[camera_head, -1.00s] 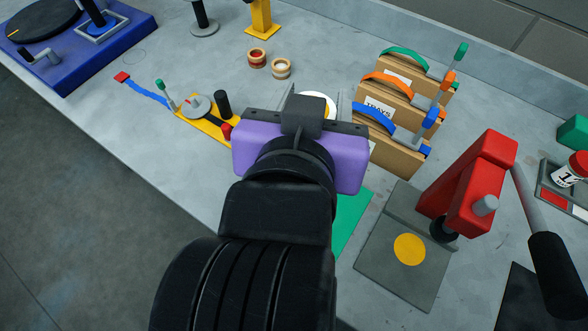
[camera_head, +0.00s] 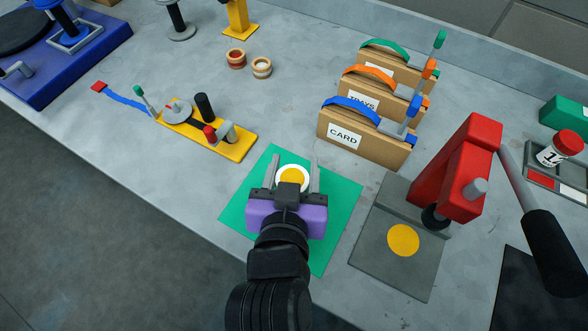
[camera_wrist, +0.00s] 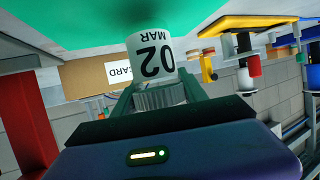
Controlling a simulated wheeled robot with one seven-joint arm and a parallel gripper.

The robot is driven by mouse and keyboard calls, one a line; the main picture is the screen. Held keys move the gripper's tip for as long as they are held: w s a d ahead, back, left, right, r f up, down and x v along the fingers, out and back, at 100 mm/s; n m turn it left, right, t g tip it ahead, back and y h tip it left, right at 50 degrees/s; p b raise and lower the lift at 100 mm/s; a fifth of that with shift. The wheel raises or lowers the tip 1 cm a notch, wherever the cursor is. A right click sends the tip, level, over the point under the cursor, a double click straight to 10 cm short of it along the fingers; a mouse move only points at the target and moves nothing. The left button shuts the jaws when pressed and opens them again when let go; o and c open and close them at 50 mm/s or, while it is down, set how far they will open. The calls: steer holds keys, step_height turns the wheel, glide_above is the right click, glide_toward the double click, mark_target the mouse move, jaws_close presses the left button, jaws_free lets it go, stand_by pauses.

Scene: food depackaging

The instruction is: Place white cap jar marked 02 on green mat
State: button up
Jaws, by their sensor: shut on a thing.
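The jar marked 02 (camera_wrist: 153,55) is held upright between the fingers of my gripper (camera_head: 294,174). Its label reads "MAR 02" in the wrist view, upside down in that picture, and the ribbed cap (camera_wrist: 160,95) sits at the fingers. In the head view its top shows as a white ring with a yellow centre (camera_head: 292,175). The green mat (camera_head: 340,195) lies flat under my gripper, and the jar is over its middle. The mat also fills the top of the wrist view (camera_wrist: 70,20). I cannot tell whether the jar's base touches the mat.
A red press (camera_head: 465,165) on a grey plate (camera_head: 390,265) stands right of the mat. Cardboard file boxes (camera_head: 360,145) stand behind it. A yellow fixture (camera_head: 235,148) is at the back left. A red-capped jar (camera_head: 560,148) sits in a tray at far right.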

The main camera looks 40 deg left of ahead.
steer(key=shift+f, duration=0.9)
steer(key=shift+f, duration=0.1)
steer(key=o, duration=1.5)
steer(key=shift+o, duration=0.2)
steer(key=shift+r, duration=0.2)
steer(key=p+v, duration=0.1)
steer(key=v, duration=1.1)
steer(key=shift+p, duration=0.3)
steer(key=shift+d+f, duration=0.1)
steer(key=shift+f, duration=0.1)
